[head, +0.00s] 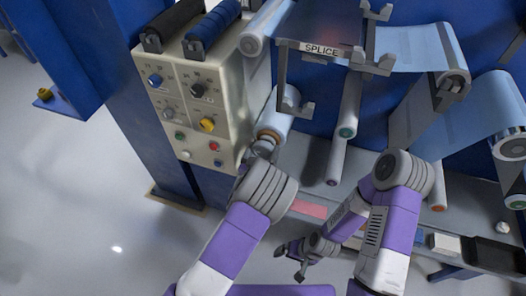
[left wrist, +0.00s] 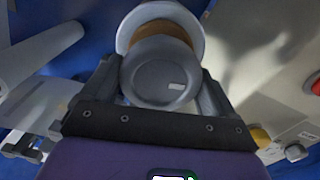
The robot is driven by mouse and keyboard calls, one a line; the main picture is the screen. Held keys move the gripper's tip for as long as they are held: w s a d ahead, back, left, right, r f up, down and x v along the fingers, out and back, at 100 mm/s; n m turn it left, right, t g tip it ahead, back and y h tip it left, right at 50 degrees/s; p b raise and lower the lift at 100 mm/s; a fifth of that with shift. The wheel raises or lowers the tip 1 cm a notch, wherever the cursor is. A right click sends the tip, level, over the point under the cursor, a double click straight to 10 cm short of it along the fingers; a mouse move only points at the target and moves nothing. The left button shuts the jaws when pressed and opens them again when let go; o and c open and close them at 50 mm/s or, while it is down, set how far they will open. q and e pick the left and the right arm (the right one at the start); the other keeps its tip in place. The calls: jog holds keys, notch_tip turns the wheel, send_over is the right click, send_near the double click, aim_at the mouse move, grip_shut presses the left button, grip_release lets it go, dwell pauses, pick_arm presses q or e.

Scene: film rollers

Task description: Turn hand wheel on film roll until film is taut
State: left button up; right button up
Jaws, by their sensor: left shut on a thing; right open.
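The grey round hand wheel (left wrist: 160,82) sits between my left gripper's fingers in the left wrist view. Behind it are a brown-orange core and the white film roll (left wrist: 190,18). In the head view the film roll (head: 279,118) lies just right of the control box. My left gripper (head: 261,150) is at its near end, shut on the hand wheel, which the gripper largely hides in that view. My right gripper (head: 298,262) is open and empty, low over the floor in front of the machine. Whether the film on this roll is slack or taut cannot be told.
A beige control box (head: 200,100) with knobs and buttons stands left of the film roll. A frame marked SPLICE (head: 322,50) is above. Other rollers (head: 347,120) and bluish film (head: 425,45) are to the right. Open floor (head: 90,210) lies at left.

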pick_arm(q)
jog(key=shift+a+f+n+b, duration=0.1)
jog(key=shift+n+b, duration=0.8)
jog(key=shift+n, duration=0.2)
jog(key=n+b, duration=0.4)
jog(key=shift+f+b, duration=0.1)
jog(key=shift+b, duration=0.25)
jog(key=shift+n+b, duration=0.55)
jog(key=shift+n, duration=0.15)
jog(key=shift+n+b, duration=0.3)
jog(key=shift+n, duration=0.5)
jog(key=o, duration=0.8)
jog(key=shift+s, duration=0.1)
